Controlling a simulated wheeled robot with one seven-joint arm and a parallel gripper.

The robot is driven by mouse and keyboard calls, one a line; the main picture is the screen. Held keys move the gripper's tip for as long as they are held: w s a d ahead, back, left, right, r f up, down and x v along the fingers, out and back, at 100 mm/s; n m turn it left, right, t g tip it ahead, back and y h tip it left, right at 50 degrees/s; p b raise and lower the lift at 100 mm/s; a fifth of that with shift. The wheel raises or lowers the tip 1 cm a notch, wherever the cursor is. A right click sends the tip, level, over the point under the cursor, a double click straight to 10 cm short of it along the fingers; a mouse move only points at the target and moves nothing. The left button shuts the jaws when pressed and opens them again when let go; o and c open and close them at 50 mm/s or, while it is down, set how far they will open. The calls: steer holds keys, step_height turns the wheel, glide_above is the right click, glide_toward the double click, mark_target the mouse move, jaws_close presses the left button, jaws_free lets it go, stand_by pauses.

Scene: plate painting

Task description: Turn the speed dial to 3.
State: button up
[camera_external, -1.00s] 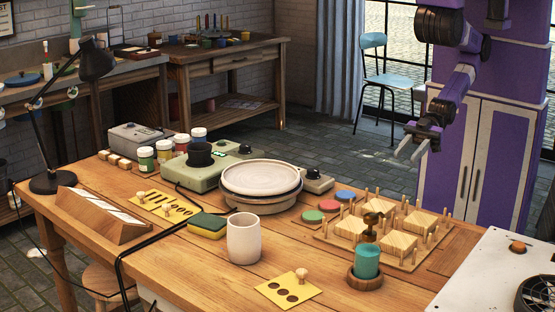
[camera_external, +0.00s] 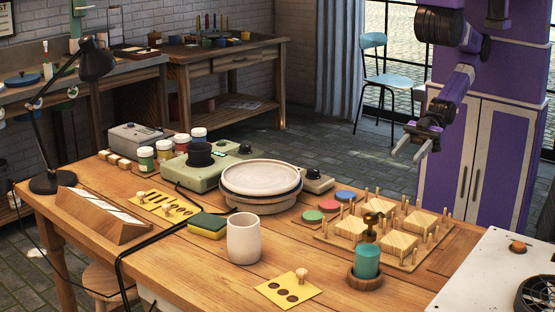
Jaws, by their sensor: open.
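The turntable (camera_external: 262,181) stands on the wooden table with a pale round top. A small grey box with a black dial (camera_external: 314,174) sticks out at its right side. Which of these is the speed dial I cannot tell, and the marks and settings are too small to read. My gripper (camera_external: 406,155) is open and empty, in the air to the right of the turntable, apart from both knobs.
A peg board with wooden blocks (camera_external: 403,240), coloured discs (camera_external: 328,205) and a teal candle-like cylinder (camera_external: 367,261) stand on the right. A white cup (camera_external: 243,239) and a sponge (camera_external: 207,225) are in front of the turntable. A black lamp (camera_external: 48,183) stands at left.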

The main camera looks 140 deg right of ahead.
steer(key=w+d+r+n+t+h, duration=0.1)
steer(key=w+d+r+t+h, duration=0.2)
steer(key=w+d+r, duration=0.65)
steer(key=w+d+r+n+t+h, duration=0.2)
steer(key=w+d+r+t, duration=0.2)
steer(key=w+d+r, duration=0.5)
steer(key=d+r+m+g+h, duration=0.6)
steer(key=d+h, duration=0.1)
steer(key=d, duration=0.3)
steer(key=d+r+m+g+h, duration=0.5)
steer(key=d+r+h, duration=0.25)
steer(key=d, duration=0.35)
steer(key=s+d+f+m+g, duration=0.5)
steer(key=s+d+m+g, duration=0.1)
steer(key=s+d+g, duration=0.15)
steer(key=m+g+y, duration=0.2)
steer(key=g+y, duration=0.2)
steer(key=y, duration=1.6)
glide_above(314, 170)
steer(key=shift+t+h, duration=0.25)
step_height(314, 170, down, 28)
steer(key=shift+d+f, duration=0.1)
steer(key=shift+f, duration=0.3)
step_height(314, 170, down, 7)
steer(key=shift+f, duration=0.2)
